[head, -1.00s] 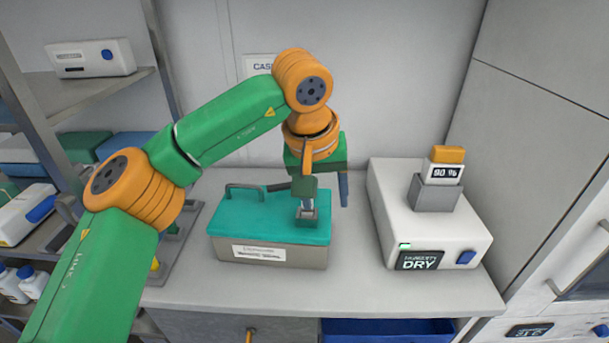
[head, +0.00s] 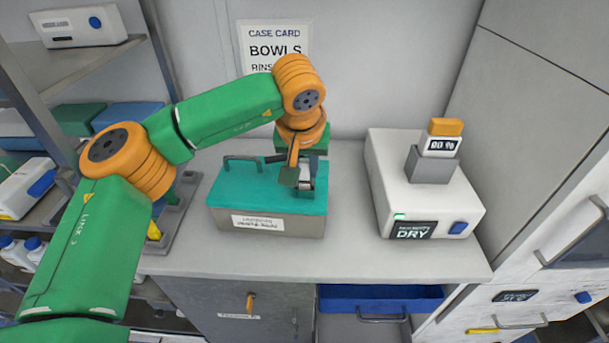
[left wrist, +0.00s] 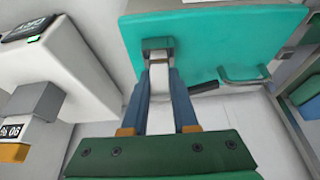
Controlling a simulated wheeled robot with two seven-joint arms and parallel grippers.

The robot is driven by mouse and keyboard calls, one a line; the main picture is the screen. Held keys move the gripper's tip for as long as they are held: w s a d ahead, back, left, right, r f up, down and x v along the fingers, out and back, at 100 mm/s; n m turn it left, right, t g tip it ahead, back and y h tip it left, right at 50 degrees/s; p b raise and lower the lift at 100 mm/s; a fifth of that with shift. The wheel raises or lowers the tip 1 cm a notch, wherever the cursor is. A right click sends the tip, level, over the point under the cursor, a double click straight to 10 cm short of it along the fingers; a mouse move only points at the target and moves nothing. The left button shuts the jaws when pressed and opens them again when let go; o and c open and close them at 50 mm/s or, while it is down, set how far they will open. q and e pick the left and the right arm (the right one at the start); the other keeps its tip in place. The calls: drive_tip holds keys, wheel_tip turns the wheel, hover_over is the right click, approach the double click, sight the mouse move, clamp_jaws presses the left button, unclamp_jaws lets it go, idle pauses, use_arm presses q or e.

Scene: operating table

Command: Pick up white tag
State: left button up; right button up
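A white tag (left wrist: 159,76) stands in a small grey holder (left wrist: 157,44) on the teal lid (left wrist: 215,40) of a grey box. In the head view my gripper partly hides the tag, and the holder (head: 308,188) sits near the lid's right end. My left gripper (left wrist: 160,78) has its two blue fingers on either side of the tag, close together, and seems shut on it. The tag's lower end still sits at the holder. In the head view my left gripper (head: 305,178) is over the right part of the lid (head: 260,192). My right gripper is not in view.
A white device (head: 415,190) with a DRY display stands on the right of the bench (head: 345,250). A grey block with a percent readout (head: 440,146) sits on it. A blue open drawer (head: 380,297) is below. Shelves (head: 110,60) stand at left.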

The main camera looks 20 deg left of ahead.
use_arm(q)
clamp_jaws()
